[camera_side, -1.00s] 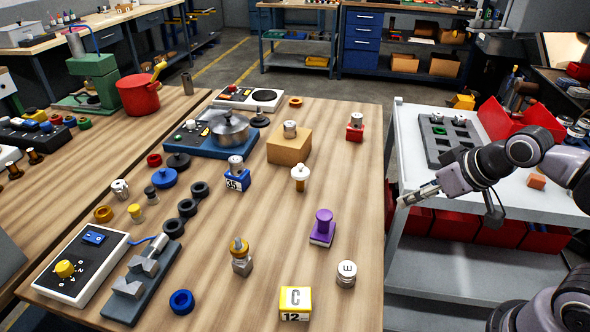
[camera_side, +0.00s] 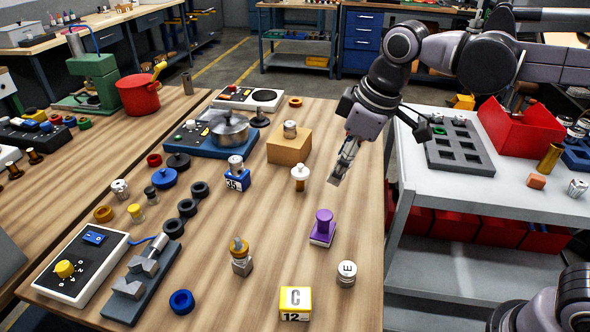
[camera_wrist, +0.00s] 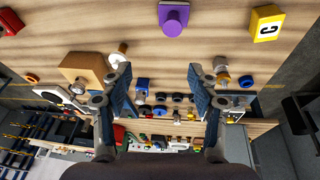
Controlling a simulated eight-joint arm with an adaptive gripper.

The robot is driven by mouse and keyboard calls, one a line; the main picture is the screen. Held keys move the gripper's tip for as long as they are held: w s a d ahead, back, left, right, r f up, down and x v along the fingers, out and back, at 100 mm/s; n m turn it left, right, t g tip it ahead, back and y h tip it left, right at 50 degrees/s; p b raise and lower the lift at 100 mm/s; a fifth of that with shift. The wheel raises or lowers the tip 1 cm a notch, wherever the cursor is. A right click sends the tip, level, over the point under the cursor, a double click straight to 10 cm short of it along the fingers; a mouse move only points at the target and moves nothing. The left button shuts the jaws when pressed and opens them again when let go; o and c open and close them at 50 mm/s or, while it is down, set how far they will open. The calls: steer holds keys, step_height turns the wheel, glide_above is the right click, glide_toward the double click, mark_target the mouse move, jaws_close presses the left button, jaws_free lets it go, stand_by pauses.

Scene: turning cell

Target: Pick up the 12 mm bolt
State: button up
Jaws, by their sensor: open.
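My gripper (camera_side: 338,178) is open and empty above the right part of the wooden table, pointing down. In the wrist view its fingers (camera_wrist: 160,88) stand apart with nothing between them. A metal piece with a yellow top (camera_side: 241,257) stands farther forward.
A blue block (camera_side: 237,182) marked "35" is left. The grey cart (camera_side: 484,194) is right.

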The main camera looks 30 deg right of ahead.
steer(key=w+a+n+g, duration=0.2)
steer(key=w+a+n, duration=0.15)
steer(key=a, duration=0.65)
steer(key=n+g+h, duration=0.1)
steer(key=n, duration=0.4)
glide_above(237, 239)
steer(key=f, duration=0.1)
steer(key=shift+m, duration=0.25)
steer(key=f, duration=0.5)
steer(key=shift+s+d+f, duration=0.1)
steer(key=shift+d+f, duration=0.1)
steer(key=shift+f, duration=0.05)
steer(key=shift+a+f, duration=0.2)
steer(key=shift+f, duration=2.45)
steer(key=shift+c, duration=0.3)
